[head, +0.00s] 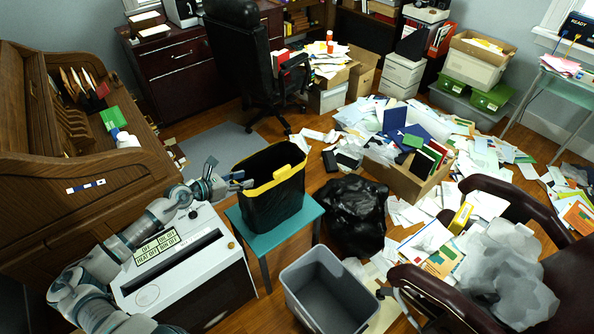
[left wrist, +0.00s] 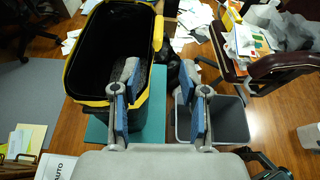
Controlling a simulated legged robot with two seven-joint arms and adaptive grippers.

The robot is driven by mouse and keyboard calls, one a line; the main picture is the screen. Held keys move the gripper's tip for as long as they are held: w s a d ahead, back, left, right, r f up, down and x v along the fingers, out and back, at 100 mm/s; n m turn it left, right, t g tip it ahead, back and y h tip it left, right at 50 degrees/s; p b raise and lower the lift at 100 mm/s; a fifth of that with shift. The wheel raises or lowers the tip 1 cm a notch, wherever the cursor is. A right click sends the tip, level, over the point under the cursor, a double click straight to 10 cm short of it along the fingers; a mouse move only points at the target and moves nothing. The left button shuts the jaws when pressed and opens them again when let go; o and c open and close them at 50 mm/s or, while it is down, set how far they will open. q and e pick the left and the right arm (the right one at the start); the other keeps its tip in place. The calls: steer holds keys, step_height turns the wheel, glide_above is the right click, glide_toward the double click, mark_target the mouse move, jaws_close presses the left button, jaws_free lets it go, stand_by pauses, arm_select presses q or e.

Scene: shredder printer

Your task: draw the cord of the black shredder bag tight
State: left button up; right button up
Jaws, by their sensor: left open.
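The black shredder bag (head: 272,205) stands upright and open on a small teal table (head: 312,208). A yellow band, seemingly its cord, runs round the rim, with a yellow patch (head: 282,173) on the right side. My left gripper (head: 243,180) is at the bag's left side, near the rim. In the left wrist view the bag (left wrist: 105,45) fills the upper left. There my left gripper (left wrist: 158,82) is open, its fingers wide apart with nothing between them. Its left finger overlaps the bag's right edge in the picture; contact cannot be told. My right gripper is not in view.
The white shredder (head: 185,260) stands left of the table, under my left arm. A grey bin (head: 325,290) stands in front, and a full black bag (head: 355,212) sits on the floor at right. Papers cover the floor beyond. A brown chair (head: 440,295) is at right.

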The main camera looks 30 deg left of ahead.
arm_select(q)
steer(key=b, duration=0.2)
glide_toward(279, 170)
steer(key=shift+m, duration=0.4)
steer(key=x, duration=0.5)
steer(key=shift+w+d+r, duration=0.1)
steer(key=shift+w+d, duration=0.05)
steer(key=shift+d, duration=0.05)
steer(key=x, duration=0.5)
steer(key=shift+w+a+f+b, duration=0.1)
steer(key=shift+a+f+b, duration=0.05)
steer(key=shift+f+b, duration=0.2)
steer(key=shift+w+f+g, duration=0.1)
steer(key=shift+w+g, duration=0.15)
steer(key=shift+g, duration=0.05)
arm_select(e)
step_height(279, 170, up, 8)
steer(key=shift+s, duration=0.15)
arm_select(q)
steer(key=shift+d, duration=0.25)
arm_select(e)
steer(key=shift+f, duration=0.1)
arm_select(q)
steer(key=shift+c, duration=0.7)
jaws_close()
